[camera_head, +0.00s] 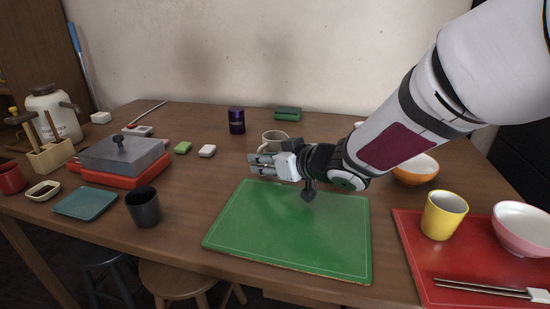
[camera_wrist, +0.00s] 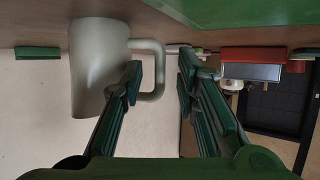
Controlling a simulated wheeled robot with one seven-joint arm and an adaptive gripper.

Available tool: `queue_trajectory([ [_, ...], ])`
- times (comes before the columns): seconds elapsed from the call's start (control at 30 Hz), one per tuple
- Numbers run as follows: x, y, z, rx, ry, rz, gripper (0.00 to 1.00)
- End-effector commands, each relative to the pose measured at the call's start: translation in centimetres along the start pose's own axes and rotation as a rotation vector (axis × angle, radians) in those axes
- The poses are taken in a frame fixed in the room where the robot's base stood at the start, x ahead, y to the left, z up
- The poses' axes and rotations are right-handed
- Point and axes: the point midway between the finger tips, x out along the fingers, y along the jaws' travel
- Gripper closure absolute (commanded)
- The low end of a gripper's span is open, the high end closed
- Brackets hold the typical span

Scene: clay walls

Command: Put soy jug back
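A pale grey jug with a side handle (camera_head: 272,141) stands on the table just behind my gripper (camera_head: 258,163) in the head view. In the wrist view, which looks upside down, the same jug (camera_wrist: 92,65) is large at the left. Its handle reaches toward the space between my fingertips (camera_wrist: 160,72), and one finger overlaps the handle's edge. My gripper is open and holds nothing; contact with the handle cannot be told. A bigger white jar-like jug with lettering (camera_head: 52,112) stands at the far left. No label shows which one is the soy jug.
A green mat (camera_head: 290,235) lies bare below my gripper. A dark purple can (camera_head: 236,121) and a green block (camera_head: 288,114) stand behind. A grey-lidded red grill (camera_head: 122,158) is left. A red mat (camera_head: 410,250) at right bears a yellow cup (camera_head: 444,215) and bowls are nearby.

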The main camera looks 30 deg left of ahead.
Motion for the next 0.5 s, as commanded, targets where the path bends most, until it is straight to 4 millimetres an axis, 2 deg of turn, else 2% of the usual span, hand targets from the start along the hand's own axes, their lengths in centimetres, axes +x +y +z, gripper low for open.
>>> queue_trajectory([
  [0.17, -0.1, 0.0, -0.4, -0.001, 0.001, 0.000, 0.71],
  [0.27, -1.2, 0.1, -0.4, 0.001, 0.000, 0.001, 0.71],
  [0.5, -5.9, 0.1, -0.6, 0.001, 0.000, 0.003, 0.71],
])
